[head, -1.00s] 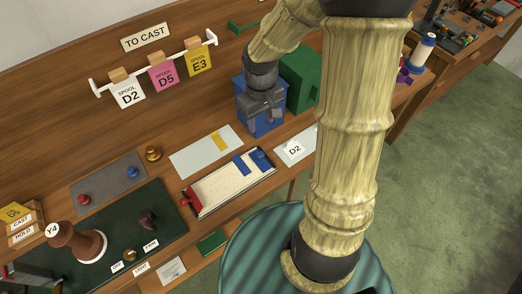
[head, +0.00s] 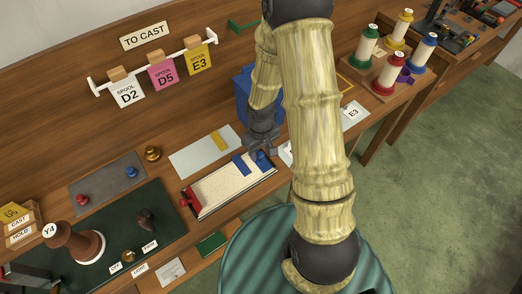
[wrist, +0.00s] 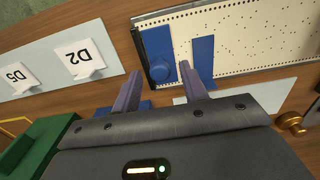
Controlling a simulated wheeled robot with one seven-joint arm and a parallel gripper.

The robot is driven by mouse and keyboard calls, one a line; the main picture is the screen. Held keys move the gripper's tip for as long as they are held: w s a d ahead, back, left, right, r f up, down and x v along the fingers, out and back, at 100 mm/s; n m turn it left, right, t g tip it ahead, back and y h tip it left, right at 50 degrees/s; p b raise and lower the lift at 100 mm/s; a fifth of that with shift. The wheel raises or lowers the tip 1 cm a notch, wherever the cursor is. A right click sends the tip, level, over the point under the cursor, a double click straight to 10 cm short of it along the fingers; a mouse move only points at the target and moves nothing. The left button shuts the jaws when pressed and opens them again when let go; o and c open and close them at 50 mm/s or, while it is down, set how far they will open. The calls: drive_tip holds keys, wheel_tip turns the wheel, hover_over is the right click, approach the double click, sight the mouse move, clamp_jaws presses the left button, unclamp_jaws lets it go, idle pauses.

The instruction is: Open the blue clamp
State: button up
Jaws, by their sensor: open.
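The blue clamp (head: 262,157) sits at the right end of a white dotted board (head: 225,185) on the bench. In the wrist view the blue clamp (wrist: 157,52) shows a round knob by the board's dark end bar. A flat blue strip (wrist: 203,60) lies across the board beside it. My gripper (head: 262,146) is just behind the clamp in the head view, pointing down. In the wrist view my gripper (wrist: 160,88) has its fingers apart and empty, with the knob ahead between the fingertips. I cannot tell whether they touch it.
A red clamp (head: 186,203) is at the board's left end. A blue box (head: 242,95) stands behind my gripper, and a green box (wrist: 35,150) shows in the wrist view. Label cards (wrist: 83,58) stand on a pale strip. Several spools (head: 390,72) stand at the right.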

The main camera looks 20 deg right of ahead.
drive_tip(key=shift+f, duration=0.25)
clamp_jaws()
